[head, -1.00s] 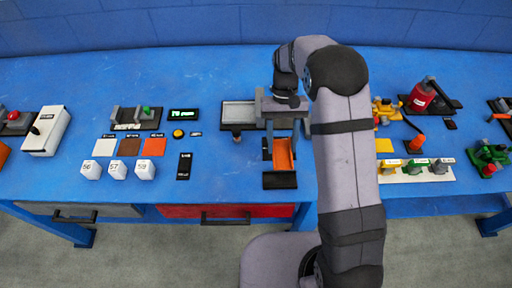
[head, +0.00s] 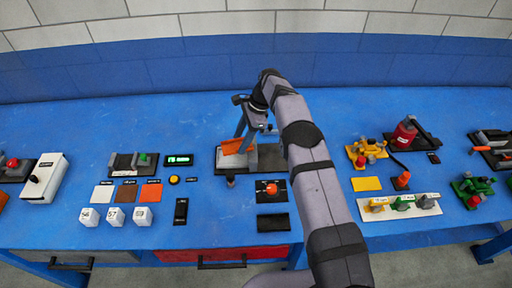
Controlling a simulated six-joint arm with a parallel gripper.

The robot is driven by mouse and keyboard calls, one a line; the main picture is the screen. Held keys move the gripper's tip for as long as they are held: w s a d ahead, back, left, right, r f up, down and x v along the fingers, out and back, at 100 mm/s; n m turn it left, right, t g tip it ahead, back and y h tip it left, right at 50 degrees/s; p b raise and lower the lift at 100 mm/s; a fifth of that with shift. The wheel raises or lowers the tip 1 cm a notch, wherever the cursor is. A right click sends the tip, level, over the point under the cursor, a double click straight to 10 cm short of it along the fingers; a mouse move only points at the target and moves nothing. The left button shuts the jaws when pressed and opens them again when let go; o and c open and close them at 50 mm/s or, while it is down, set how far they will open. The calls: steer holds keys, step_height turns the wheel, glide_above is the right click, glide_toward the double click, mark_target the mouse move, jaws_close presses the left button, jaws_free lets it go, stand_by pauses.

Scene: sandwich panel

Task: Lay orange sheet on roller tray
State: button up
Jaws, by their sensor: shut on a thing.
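An orange sheet (head: 236,147) is held in my gripper (head: 245,143), which is shut on it. The sheet looks tilted, and it is over the left part of the grey roller tray (head: 267,158) in the head view. I cannot tell whether the sheet touches the tray. The sheet and my gripper hide part of the tray. A small dark cylinder (head: 230,181) stands at the tray's front left.
A black pad with an orange-red knob (head: 271,189) and a plain black block (head: 273,222) lie in front of the tray. White, brown and orange squares (head: 151,191) lie to the left, with numbered white cubes (head: 116,216). Colored clamps and tools (head: 405,133) stand at right.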

mark_target(235, 142)
steer(key=shift+w+a+r+m+t, duration=0.25)
steer(key=shift+w+a+m, duration=0.3)
steer(key=shift+a, duration=0.2)
steer(key=shift+w+a+r+m+t, duration=0.25)
steer(key=shift+w+a+m, duration=0.2)
steer(key=shift+a+m, duration=0.25)
steer(key=shift+f, duration=0.2)
steer(key=shift+f+b, duration=1.25)
steer(key=shift+f, duration=1.1)
steer(key=shift+f+b, duration=0.15)
steer(key=shift+b, duration=0.15)
steer(key=shift+f+b, duration=0.3)
steer(key=shift+f, duration=0.05)
steer(key=shift+f+b, duration=0.85)
steer(key=shift+f, duration=0.2)
steer(key=shift+d+f, duration=0.1)
steer(key=shift+d, duration=0.3)
steer(key=shift+d+f+b, duration=0.15)
steer(key=shift+f+b, duration=0.2)
steer(key=shift+f, duration=0.05)
stand_by(0.4)
